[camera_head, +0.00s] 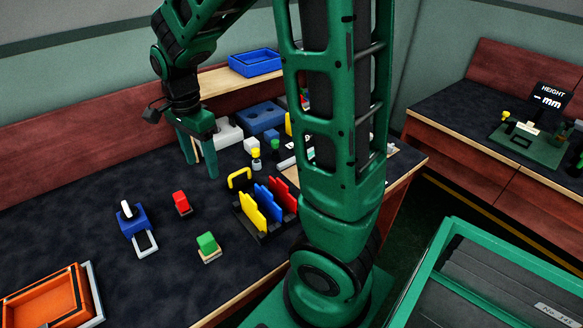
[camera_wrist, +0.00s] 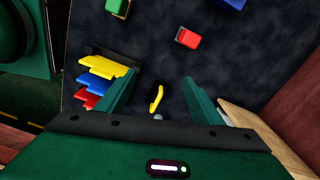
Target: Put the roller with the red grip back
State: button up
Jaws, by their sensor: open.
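My gripper (camera_head: 201,168) hangs over the dark table, its two green fingers pointing down, apart and empty. A small red-topped piece (camera_head: 181,203) stands on the open table, left of and nearer than the gripper. It also shows ahead of the fingers in the wrist view (camera_wrist: 186,38). I cannot tell if it is the red-gripped roller; no roller part shows clearly. A yellow bent handle (camera_head: 238,178) is near the gripper and appears between the fingers in the wrist view (camera_wrist: 157,98).
A dark rack (camera_head: 262,235) holds yellow, blue and red plates. A green-topped block (camera_head: 207,243), a blue piece with a white frame (camera_head: 133,221) and an orange tray (camera_head: 45,300) are nearer. Blue holders (camera_head: 260,118) stand behind. My arm hides part of the table's right side.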

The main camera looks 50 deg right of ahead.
jog(key=s+d+r+n, duration=0.2)
jog(key=s+d+n, duration=0.3)
jog(key=s, duration=0.7)
jog(key=s+d+r+n, duration=0.2)
jog(key=s+d+n, duration=0.3)
jog(key=s, duration=0.7)
jog(key=shift+d+n, duration=0.15)
jog(key=shift+n, duration=0.25)
